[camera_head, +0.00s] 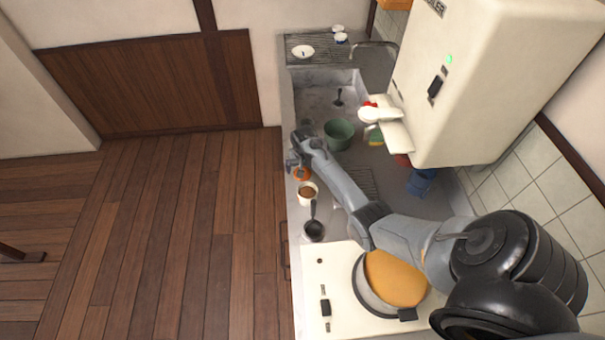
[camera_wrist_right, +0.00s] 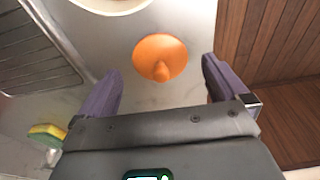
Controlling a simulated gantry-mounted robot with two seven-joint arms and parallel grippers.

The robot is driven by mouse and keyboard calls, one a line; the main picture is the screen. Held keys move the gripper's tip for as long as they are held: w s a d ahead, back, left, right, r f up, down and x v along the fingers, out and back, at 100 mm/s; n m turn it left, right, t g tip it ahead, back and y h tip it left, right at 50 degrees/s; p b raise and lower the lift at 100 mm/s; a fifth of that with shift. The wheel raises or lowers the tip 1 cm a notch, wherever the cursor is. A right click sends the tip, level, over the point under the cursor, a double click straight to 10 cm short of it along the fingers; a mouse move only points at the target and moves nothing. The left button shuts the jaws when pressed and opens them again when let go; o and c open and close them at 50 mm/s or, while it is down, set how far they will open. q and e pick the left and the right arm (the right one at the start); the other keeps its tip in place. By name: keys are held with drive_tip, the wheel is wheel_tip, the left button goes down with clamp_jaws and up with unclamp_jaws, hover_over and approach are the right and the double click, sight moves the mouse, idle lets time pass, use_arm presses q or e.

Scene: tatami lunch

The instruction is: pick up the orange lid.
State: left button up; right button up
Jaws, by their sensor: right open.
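The orange lid (camera_head: 301,174) lies on the counter near its front edge, partly hidden by my right gripper in the head view. In the right wrist view the round orange lid (camera_wrist_right: 152,52) lies flat with its knob showing. My right gripper (camera_head: 292,160) is over the counter close to the lid. In the wrist view the two purple fingers of my right gripper (camera_wrist_right: 160,85) are wide apart with nothing between them, and the lid lies just beyond their tips, between their lines. My left gripper is out of view.
A white cup with brown contents (camera_head: 307,194) and a dark ladle (camera_head: 313,228) are close to the lid. A pot (camera_head: 362,290) with a tan cover is on the stove. A white wall unit (camera_head: 490,80) overhangs the counter.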

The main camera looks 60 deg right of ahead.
drive_tip(key=shift+w+d+f, duration=0.1)
drive_tip(key=shift+d+f, duration=0.1)
drive_tip(key=shift+f, duration=0.9)
drive_tip(key=shift+c, duration=0.3)
drive_tip(key=c, duration=1)
